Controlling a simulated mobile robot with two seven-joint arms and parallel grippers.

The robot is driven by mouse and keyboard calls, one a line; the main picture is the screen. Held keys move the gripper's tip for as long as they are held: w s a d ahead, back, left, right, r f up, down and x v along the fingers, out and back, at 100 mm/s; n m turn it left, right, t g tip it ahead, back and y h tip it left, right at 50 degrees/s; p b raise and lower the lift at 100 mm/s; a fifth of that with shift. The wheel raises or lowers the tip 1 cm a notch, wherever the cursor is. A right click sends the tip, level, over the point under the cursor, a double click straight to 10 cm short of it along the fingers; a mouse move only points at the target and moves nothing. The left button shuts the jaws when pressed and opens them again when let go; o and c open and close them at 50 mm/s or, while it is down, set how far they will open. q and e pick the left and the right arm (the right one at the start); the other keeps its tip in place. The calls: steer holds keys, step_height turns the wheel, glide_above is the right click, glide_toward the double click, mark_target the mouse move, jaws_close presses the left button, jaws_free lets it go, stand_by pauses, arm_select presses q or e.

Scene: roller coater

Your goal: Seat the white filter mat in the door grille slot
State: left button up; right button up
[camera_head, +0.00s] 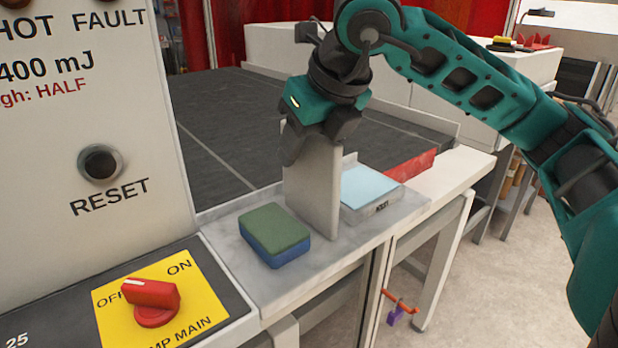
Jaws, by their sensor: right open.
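My right gripper (318,138) is open, pointing down at the top of an upright pale grey panel (313,195) that stands on the marble-like ledge. Its dark fingers show at either side of the panel's top edge; I cannot tell whether they touch it. I see no thing that is clearly the white filter mat, and no door grille slot that I can make out. My left gripper is not in view.
A green-and-blue sponge block (273,235) lies left of the panel. A pale blue pad on a labelled grey block (372,205) sits right of it. A control panel (92,160) stands at left, with a red knob (152,298) below. The dark bed (225,115) behind looks clear.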

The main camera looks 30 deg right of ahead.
steer(key=shift+f+b, duration=0.25)
steer(key=shift+b, duration=0.15)
stand_by(0.5)
jaws_close()
stand_by(0.4)
